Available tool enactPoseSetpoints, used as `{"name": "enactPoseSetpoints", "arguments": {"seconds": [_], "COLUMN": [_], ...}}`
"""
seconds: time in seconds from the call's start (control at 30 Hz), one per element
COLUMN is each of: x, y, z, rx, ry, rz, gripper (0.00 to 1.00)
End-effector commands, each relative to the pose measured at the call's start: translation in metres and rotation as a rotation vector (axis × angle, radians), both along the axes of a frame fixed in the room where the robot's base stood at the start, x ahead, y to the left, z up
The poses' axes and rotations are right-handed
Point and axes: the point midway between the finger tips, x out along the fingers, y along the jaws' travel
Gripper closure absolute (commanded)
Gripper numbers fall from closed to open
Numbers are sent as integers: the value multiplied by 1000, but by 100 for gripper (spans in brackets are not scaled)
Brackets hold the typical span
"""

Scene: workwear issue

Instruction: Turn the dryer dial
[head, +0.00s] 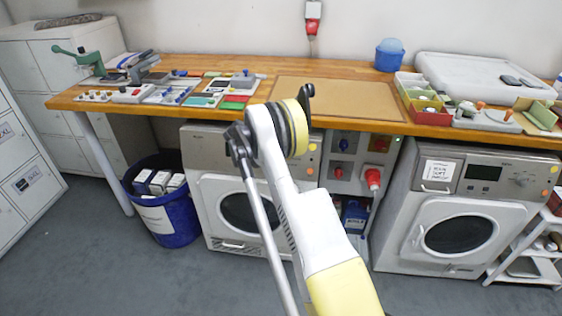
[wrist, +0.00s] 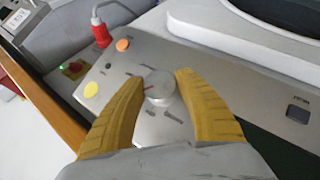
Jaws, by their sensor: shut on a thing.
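The dryer dial (wrist: 161,90) is a round silver knob on a grey control panel in the wrist view. A short red mark shows on its left side. My gripper (wrist: 160,80) has its two yellow fingers on either side of the knob, shut on it. In the head view my arm covers the gripper and this dial. The left machine (head: 204,199) stands behind my arm, with a round dark door. The right machine (head: 395,236) has its own small dial (head: 521,180), a display and a paper note on its panel.
A wooden worktop (head: 440,130) runs above both machines and carries tools and bins. A red plug (head: 373,178) sticks out between the machines and shows near the panel in the wrist view (wrist: 101,33). A blue bin (head: 176,222) stands at left. The grey floor in front is clear.

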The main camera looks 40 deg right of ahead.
Motion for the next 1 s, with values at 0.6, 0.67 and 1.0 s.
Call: {"name": "enactPoseSetpoints", "arguments": {"seconds": [0.6,0.67,1.0], "x": [0,-1,-1], "y": [1,1,0], "z": [-3,-3,-3], "rx": [-326,-348,-420], "ry": [384,410,495], "rz": [159,170,205], "gripper": [91,91,91]}}
